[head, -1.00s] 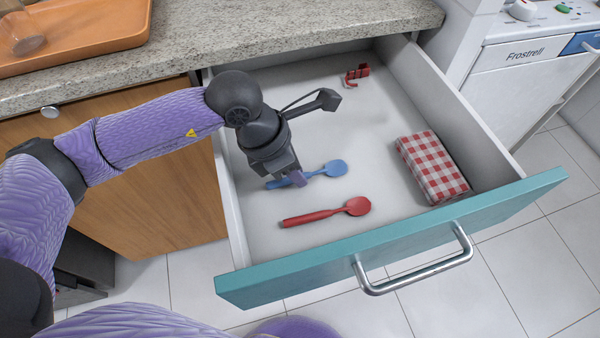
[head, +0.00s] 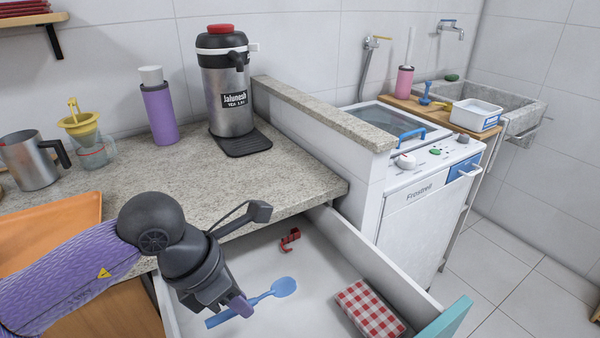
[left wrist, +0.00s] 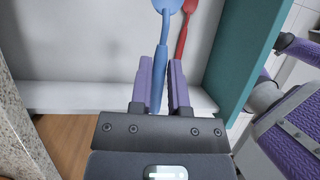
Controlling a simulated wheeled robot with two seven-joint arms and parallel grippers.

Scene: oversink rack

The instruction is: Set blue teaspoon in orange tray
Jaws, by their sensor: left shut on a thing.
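The blue teaspoon (head: 283,287) is in the open drawer, its bowl toward the right in the head view. My left gripper (head: 238,308) is shut on its handle. The left wrist view shows the handle (left wrist: 163,55) between the two purple fingers of my left gripper (left wrist: 161,75). I cannot tell whether the spoon is clear of the drawer floor. The orange tray (head: 50,232) lies on the granite counter at the left edge, partly out of frame. My right gripper is not in view.
The drawer (head: 330,290) also holds a red-checked cloth (head: 370,309) and a red hook-like piece (head: 289,239). A red spoon (left wrist: 184,35) shows in the left wrist view. A metal mug (head: 28,160), yellow dripper (head: 82,125), purple bottle (head: 159,112) and dispenser (head: 226,90) stand behind the tray.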

